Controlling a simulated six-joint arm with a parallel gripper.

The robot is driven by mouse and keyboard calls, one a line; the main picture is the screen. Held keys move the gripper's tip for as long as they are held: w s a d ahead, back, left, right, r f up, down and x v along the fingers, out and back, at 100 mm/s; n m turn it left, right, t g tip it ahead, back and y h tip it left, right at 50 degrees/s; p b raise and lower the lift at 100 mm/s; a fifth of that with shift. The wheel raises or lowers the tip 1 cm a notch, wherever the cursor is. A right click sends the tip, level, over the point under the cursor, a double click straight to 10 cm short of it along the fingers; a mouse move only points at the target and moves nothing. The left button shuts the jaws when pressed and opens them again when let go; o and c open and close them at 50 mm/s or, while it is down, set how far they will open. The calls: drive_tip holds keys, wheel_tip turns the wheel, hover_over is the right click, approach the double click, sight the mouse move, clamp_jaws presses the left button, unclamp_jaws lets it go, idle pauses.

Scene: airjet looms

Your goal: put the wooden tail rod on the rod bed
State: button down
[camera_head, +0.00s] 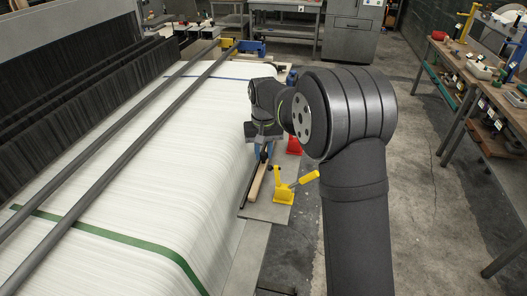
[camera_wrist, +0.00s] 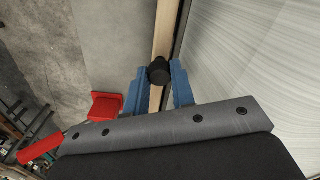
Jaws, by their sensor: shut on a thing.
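The wooden tail rod (camera_head: 257,183) is a pale, narrow strip beside the white warp sheet; the wrist view shows it running away from my gripper (camera_wrist: 165,88). A black round knob (camera_wrist: 159,71) stands at the rod, between the blue fingers, which are shut on it. In the head view my gripper (camera_head: 264,152) points down over the far part of the rod and hides it there. A dark narrow strip (camera_head: 247,185) runs along the rod's left side, beside the grey plate (camera_head: 265,211). I cannot tell the rod bed clearly, nor whether the rod touches it.
A yellow toggle clamp (camera_head: 288,190) stands on the plate just right of the rod. A red clamp (camera_head: 294,146) is farther back, and shows left of the fingers in the wrist view (camera_wrist: 104,105). Long dark bars (camera_head: 125,155) cross the warp sheet. Concrete floor lies right.

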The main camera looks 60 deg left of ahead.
sight(263, 154)
drive_tip(key=c, duration=1.2)
unclamp_jaws()
drive_tip(key=shift+f, duration=0.1)
wheel_tip(263, 154, up, 12)
